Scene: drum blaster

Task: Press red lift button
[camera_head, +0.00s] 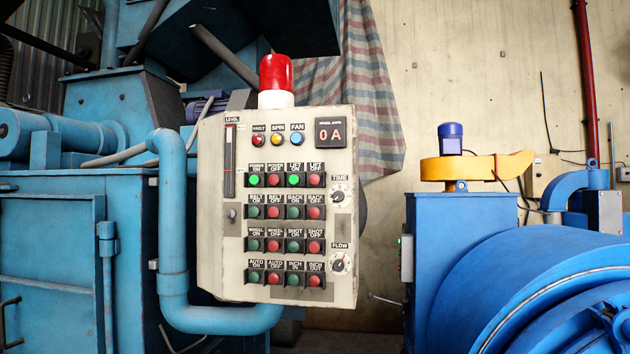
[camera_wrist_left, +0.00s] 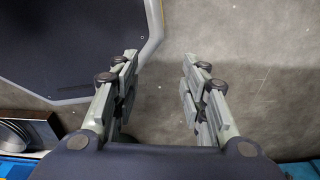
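The control panel (camera_head: 347,215) is a worn, pale box facing me in the head view. The red lift button (camera_head: 314,180) is at the right end of its top button row, under a "LIFT" label. The green lift button (camera_head: 293,180) sits just left of it and looks lit. My left gripper (camera_wrist_left: 160,58) shows only in the left wrist view. Its two fingers are spread apart with nothing between them, above a grey floor. Neither gripper shows in the head view, and the panel is not seen in the wrist view.
A red beacon (camera_head: 276,73) tops the panel. A blue pipe (camera_head: 172,220) runs down its left side and bends beneath it. Blue machinery (camera_head: 75,235) stands left, and a blue drum machine (camera_head: 550,290) stands right. The space before the panel looks clear.

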